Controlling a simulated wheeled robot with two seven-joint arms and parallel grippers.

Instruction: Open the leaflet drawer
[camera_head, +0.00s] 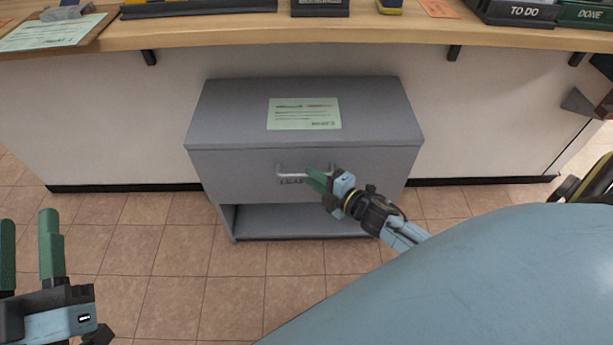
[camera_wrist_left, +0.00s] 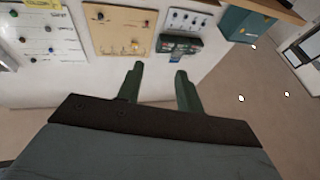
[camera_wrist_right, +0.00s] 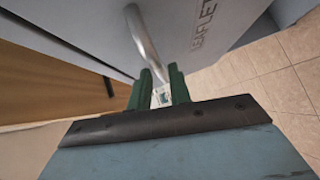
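My right gripper (camera_head: 313,178) is at the right part of the handle. In the right wrist view its green fingers (camera_wrist_right: 162,80) stand close together with the bar between their tips, so it looks shut on the handle. My left gripper (camera_head: 28,235) is open and empty at the lower left; its spread fingers show in the left wrist view (camera_wrist_left: 158,80).
A green-and-white leaflet (camera_head: 304,114) lies on the cabinet top (camera_head: 230,110). An open shelf (camera_head: 290,221) is below the drawer. A wooden counter (camera_head: 250,32) with trays and a clipboard runs above. Tiled floor (camera_head: 200,270) in front of the cabinet is clear.

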